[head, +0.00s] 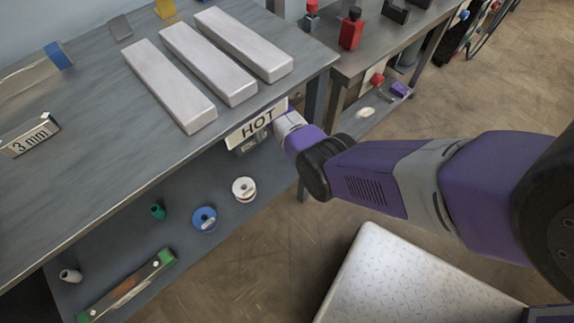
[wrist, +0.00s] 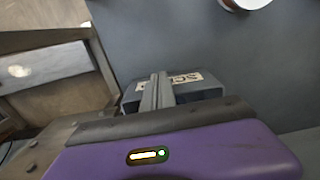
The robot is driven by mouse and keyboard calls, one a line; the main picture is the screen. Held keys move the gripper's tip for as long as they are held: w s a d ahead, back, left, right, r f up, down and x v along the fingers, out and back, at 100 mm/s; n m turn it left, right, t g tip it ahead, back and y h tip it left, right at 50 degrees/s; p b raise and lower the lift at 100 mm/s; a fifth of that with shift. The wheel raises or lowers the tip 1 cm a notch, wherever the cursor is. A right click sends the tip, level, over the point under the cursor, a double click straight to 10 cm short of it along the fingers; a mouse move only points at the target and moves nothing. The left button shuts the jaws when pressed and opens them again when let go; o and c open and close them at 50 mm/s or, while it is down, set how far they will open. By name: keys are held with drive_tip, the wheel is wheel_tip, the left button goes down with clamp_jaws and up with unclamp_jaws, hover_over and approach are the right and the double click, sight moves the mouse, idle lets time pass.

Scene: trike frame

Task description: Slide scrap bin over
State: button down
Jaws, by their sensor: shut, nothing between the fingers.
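The scrap bin (wrist: 207,92) is a dark grey box with a pale label, partly readable as "SC", on the lower shelf (wrist: 255,70) in the wrist view. In the head view a small part of the bin (head: 249,147) shows under the tabletop edge, below the HOT sign. My gripper (wrist: 158,80) is shut and empty; its fingers overlap the bin and cover part of the label. I cannot tell whether they touch it. In the head view its wrist end is beside the HOT sign and the fingertips are hidden.
The HOT sign (head: 257,124) hangs at the bench edge (head: 100,228), close to my wrist. White spool (head: 243,189) and blue spool (head: 204,219) lie on the lower shelf, left of the bin. A bench leg (head: 312,105) stands to the right. A second bench (head: 385,40) is behind.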

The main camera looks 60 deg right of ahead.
drive_tip(key=shift+w+r, duration=0.1)
idle(0.3)
wheel_tip(320, 180, up, 8)
drive_tip(key=p, duration=0.3)
drive_tip(key=shift+f+p, duration=0.25)
drive_tip(key=shift+p, duration=0.05)
drive_tip(key=shift+f, duration=0.15)
